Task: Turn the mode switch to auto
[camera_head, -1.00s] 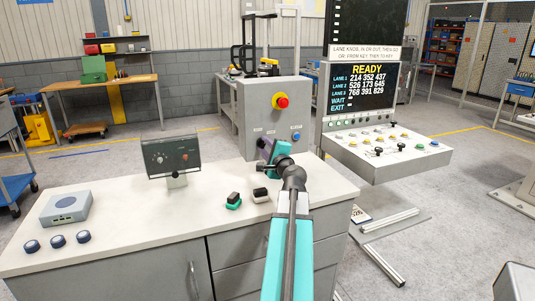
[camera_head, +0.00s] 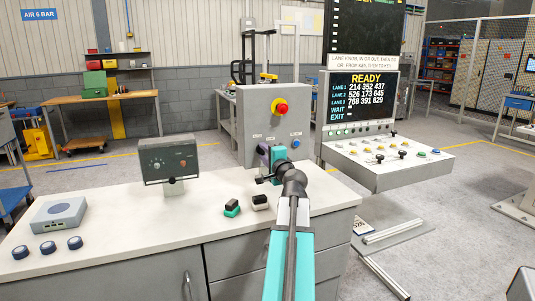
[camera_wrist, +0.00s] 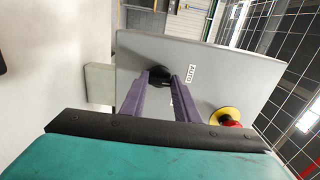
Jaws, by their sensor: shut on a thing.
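The grey control box (camera_head: 255,118) stands at the back right of the white bench, with a red emergency button on a yellow ring (camera_head: 280,107) and a blue button (camera_head: 295,144). My gripper (camera_head: 262,152) is at the lower front of the box. In the wrist view the purple fingers of my gripper (camera_wrist: 159,80) are shut on a black knob, the mode switch (camera_wrist: 157,71). The AUTO label (camera_wrist: 190,98) lies to the right of the knob. My gripper hides the knob in the head view, and its pointing direction cannot be told.
A small dark dial box (camera_head: 168,163) stands on the bench (camera_head: 130,225) to the left. A console with a READY screen (camera_head: 362,97) stands close on the right.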

